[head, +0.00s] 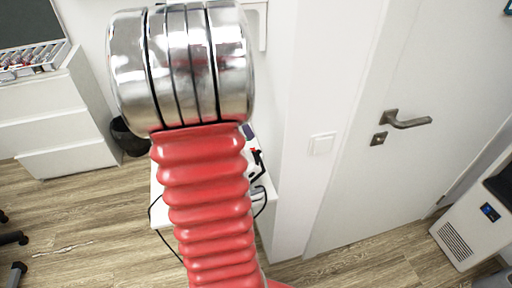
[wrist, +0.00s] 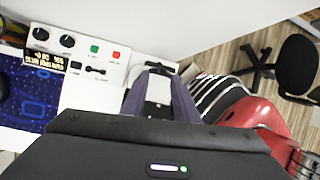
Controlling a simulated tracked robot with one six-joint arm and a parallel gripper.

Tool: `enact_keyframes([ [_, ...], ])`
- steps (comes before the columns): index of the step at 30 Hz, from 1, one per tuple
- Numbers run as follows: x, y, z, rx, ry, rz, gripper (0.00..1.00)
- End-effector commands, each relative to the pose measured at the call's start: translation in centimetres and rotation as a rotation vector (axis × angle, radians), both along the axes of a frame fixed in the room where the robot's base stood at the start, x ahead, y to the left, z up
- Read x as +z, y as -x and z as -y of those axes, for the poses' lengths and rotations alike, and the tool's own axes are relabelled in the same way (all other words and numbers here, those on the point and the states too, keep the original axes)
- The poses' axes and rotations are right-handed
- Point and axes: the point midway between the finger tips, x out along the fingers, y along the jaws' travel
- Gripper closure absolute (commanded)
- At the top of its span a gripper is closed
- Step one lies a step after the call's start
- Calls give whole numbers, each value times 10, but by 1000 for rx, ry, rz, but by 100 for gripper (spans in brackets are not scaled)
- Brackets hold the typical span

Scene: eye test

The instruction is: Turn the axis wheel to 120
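In the wrist view, my gripper (wrist: 158,88) reaches away from its dark body with two purple-grey fingers standing apart. Between them show a pale surface and some dark parts, and I see nothing clearly held. To the left is a white control panel (wrist: 84,55) with two black knobs, a left one (wrist: 41,34) and a right one (wrist: 67,40). It also has a small lit display (wrist: 44,60) whose text I cannot read. I cannot tell which part is the axis wheel. In the head view, my red and silver arm hides most of the gripper and panel.
The panel has a green button (wrist: 95,49), a red button (wrist: 116,54) and a black lever (wrist: 95,70). A black chair (wrist: 292,65) stands at right. A door (head: 400,170) is at right in the head view.

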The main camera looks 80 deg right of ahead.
Motion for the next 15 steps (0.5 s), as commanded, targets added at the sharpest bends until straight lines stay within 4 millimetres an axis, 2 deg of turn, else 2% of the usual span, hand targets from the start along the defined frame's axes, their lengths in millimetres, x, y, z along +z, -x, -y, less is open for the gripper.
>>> enact_keyframes([
  [15,-72,29,11,1,-3,-2,73],
])
